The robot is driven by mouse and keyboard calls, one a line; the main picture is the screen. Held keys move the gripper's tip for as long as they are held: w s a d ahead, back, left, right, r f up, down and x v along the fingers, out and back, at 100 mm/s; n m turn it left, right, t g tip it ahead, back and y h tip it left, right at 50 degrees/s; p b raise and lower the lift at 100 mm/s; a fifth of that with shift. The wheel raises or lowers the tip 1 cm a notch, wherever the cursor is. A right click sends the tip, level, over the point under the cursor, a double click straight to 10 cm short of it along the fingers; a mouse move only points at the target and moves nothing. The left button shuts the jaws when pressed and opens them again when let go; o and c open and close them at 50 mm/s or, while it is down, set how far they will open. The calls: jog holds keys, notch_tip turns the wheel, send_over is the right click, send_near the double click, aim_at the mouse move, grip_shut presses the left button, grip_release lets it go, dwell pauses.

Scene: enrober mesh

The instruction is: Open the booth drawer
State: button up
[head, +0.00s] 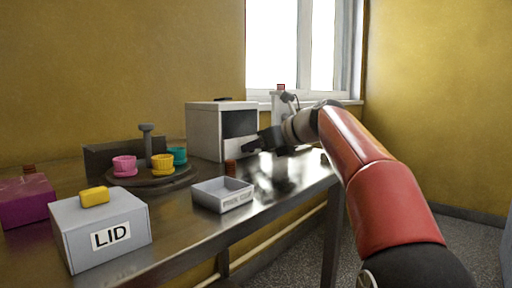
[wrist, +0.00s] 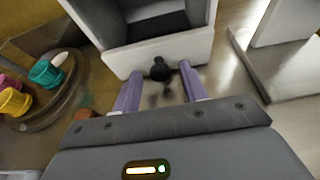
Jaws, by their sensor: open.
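The booth (head: 205,132) is a white box with a dark open front, standing on the table against the back wall. In the wrist view, the pale drawer front (wrist: 125,58) lies along the bottom of the booth's dark opening and carries a dark round knob (wrist: 160,70). My gripper (wrist: 161,86) is open, with its two purple fingers pointing at the drawer front, one on each side of the knob. I cannot tell whether the fingers touch the front. In the head view my gripper (head: 248,146) is in front of the booth and hides part of its lower front.
A shallow grey tray (head: 222,206) and a grey box marked LID (head: 75,238) stand nearer on the table. A turntable (head: 150,183) holds pink, yellow and teal cups. A grey-white stand (wrist: 275,60) is right of the booth in the wrist view.

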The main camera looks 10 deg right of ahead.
jog(key=shift+w+a+f, duration=0.1)
jog(key=shift+w+a, duration=0.05)
jog(key=shift+w, duration=0.05)
grip_shut()
jog(key=s+d, duration=0.2)
jog(key=s, duration=0.1)
jog(key=s+d, duration=0.3)
jog(key=s, duration=0.1)
jog(key=s+d, duration=0.3)
jog(key=s, duration=0.1)
grip_release()
